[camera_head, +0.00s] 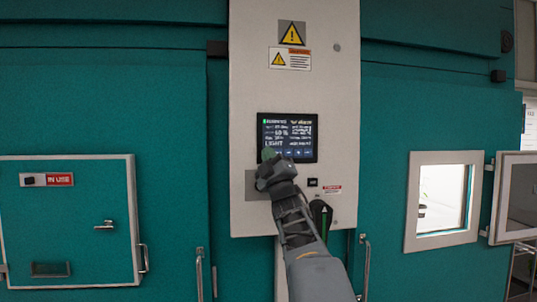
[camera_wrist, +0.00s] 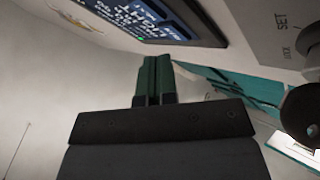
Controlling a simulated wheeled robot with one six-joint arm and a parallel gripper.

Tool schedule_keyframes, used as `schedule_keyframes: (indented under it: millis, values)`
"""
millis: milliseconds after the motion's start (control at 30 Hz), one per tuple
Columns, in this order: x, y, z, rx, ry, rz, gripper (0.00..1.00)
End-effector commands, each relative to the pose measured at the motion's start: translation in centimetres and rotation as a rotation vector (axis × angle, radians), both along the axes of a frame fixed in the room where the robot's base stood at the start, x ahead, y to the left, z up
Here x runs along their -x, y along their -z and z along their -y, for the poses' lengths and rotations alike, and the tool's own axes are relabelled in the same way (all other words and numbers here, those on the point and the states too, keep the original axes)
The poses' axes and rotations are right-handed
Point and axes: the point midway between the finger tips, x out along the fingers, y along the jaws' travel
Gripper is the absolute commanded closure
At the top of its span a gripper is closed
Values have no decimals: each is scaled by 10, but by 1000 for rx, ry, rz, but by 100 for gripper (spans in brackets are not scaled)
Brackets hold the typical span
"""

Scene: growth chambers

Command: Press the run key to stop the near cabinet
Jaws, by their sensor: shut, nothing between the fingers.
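The near cabinet's control panel (camera_head: 245,90) is a pale upright plate on the teal wall. Its dark display (camera_head: 287,138) is lit, with white readings, the word LIGHT and a row of small symbols along the bottom. My gripper (camera_head: 269,154) is at the display's lower left corner, with its fingers shut and empty. In the wrist view my green fingertips (camera_wrist: 153,72) point toward the panel below the display (camera_wrist: 165,15). The run key itself cannot be picked out; my gripper covers part of the panel there. Whether the fingertips touch the panel cannot be told.
A grey plate marked SET and LOCK, with a dark round knob (camera_wrist: 300,105), is close at the right in the wrist view. A small door marked IN USE (camera_head: 75,225) is at the left. An open window hatch (camera_head: 503,198) stands out at the right.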

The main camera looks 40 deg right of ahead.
Motion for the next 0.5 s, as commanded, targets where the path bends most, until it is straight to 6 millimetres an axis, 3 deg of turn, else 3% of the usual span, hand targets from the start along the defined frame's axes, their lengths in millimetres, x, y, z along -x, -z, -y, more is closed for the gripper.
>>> schedule_keyframes:
  millis: [500]
  values:
    - [-8,0,4,-1,0,-1,100]
